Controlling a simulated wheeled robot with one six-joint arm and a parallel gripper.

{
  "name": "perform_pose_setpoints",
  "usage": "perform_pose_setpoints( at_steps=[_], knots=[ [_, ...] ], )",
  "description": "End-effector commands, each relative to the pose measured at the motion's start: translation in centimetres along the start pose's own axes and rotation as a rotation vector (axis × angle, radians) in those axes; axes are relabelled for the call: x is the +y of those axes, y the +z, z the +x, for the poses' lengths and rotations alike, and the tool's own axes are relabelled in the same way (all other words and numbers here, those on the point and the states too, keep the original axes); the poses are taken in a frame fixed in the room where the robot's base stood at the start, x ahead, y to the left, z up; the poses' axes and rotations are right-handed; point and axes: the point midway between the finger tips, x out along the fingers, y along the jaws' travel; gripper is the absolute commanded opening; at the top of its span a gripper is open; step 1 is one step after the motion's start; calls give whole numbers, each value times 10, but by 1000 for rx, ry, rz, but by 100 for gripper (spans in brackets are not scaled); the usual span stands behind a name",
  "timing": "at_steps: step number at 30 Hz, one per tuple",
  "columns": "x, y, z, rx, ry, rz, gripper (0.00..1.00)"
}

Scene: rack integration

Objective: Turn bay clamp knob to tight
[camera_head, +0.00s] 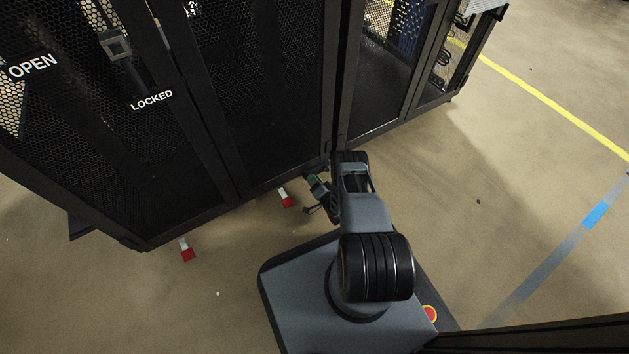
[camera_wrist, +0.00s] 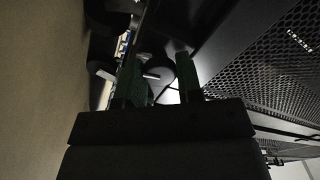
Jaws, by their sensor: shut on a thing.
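My gripper (camera_head: 314,182) is low beside the bottom corner of the black rack cabinet (camera_head: 262,120), at the end of my folded arm. In the wrist view its two green fingers (camera_wrist: 158,62) stand apart on either side of a dark knob (camera_wrist: 152,76) with a pale pointer mark, and they are shut on it. The fingers hide part of the knob. Another dark round part (camera_wrist: 103,68) with a pale mark lies just left of the left finger. In the head view the knob cannot be made out behind my arm.
Perforated doors carry the labels OPEN (camera_head: 34,66) and LOCKED (camera_head: 152,100). Red-and-white floor pieces (camera_head: 286,198) (camera_head: 187,250) sit by the rack's base. A yellow line (camera_head: 545,98) and a blue line (camera_head: 560,250) cross the open floor at right.

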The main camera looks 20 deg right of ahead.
Motion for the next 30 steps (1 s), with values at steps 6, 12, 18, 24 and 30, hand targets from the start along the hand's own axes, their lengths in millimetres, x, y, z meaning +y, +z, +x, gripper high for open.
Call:
perform_pose_setpoints(
  at_steps=[6, 12, 18, 24, 30],
  knots=[
    [1, 0, -1, -1, 3, 6, 10],
    [1, 0, -1, 0, 3, 6, 36],
    [0, 0, 0, 0, 2, 5, 55],
    [0, 0, 0, 0, 1, 4, 59],
    [0, 0, -3, -2, 0, 4, 59]
  ],
)
